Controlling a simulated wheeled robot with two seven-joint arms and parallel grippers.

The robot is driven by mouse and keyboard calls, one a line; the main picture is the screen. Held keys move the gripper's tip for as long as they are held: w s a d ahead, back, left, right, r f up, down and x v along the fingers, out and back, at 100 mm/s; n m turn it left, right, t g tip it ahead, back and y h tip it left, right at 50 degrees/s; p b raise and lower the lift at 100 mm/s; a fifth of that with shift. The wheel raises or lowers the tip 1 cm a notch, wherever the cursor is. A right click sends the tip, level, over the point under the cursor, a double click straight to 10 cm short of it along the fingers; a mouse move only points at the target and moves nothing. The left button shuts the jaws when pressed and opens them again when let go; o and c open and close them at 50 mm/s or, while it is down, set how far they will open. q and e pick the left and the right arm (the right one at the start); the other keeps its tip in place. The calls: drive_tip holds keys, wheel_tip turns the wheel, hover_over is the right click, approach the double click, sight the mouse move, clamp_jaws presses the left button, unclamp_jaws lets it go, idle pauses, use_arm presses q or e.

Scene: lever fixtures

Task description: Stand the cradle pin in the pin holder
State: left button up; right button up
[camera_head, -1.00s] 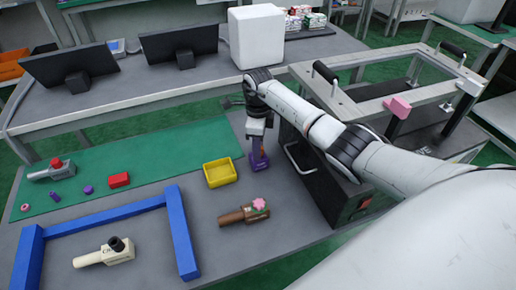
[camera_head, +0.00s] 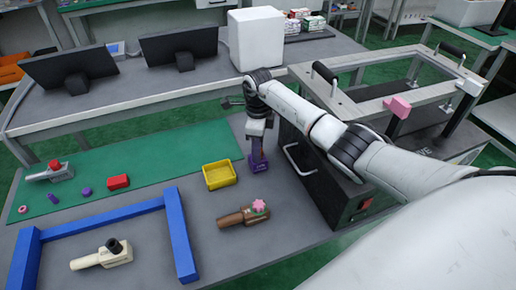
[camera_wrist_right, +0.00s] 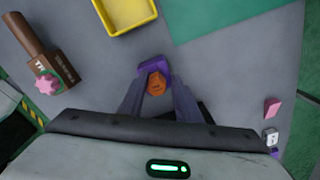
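A purple fixture (camera_head: 258,164) stands on the grey bench below my right gripper (camera_head: 258,148). In the right wrist view its purple body (camera_wrist_right: 154,66) shows beyond an orange knob (camera_wrist_right: 156,84). My right gripper (camera_wrist_right: 157,92) has its two fingers apart, one on each side of the knob; whether they touch it is unclear. A small purple cylinder (camera_head: 53,198) is upright on the green mat at the left; I cannot tell if it is the cradle pin. The pin holder cannot be told for certain among the fixtures. My left gripper is not in view.
A yellow tray (camera_head: 232,180) and a brown fixture with a pink knob (camera_head: 258,206) lie close left of my gripper. A blue frame (camera_head: 180,240), a cream fixture (camera_head: 100,258) and a red block (camera_head: 118,182) lie farther left. A black box (camera_head: 330,190) stands close right.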

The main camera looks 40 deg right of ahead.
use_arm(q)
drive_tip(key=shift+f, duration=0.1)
use_arm(e)
drive_tip(key=shift+s+a+f, duration=0.45)
drive_tip(key=shift+s+f, duration=0.05)
drive_tip(key=shift+f, duration=0.2)
drive_tip(key=shift+r+p, duration=0.3)
drive_tip(key=shift+p, duration=0.2)
use_arm(q)
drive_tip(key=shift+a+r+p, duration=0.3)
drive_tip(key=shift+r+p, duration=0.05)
drive_tip(key=shift+p, duration=0.05)
use_arm(e)
wheel_tip(320, 180, up, 13)
drive_tip(key=shift+w+d, duration=0.25)
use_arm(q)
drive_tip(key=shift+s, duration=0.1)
use_arm(e)
drive_tip(key=shift+f, duration=0.1)
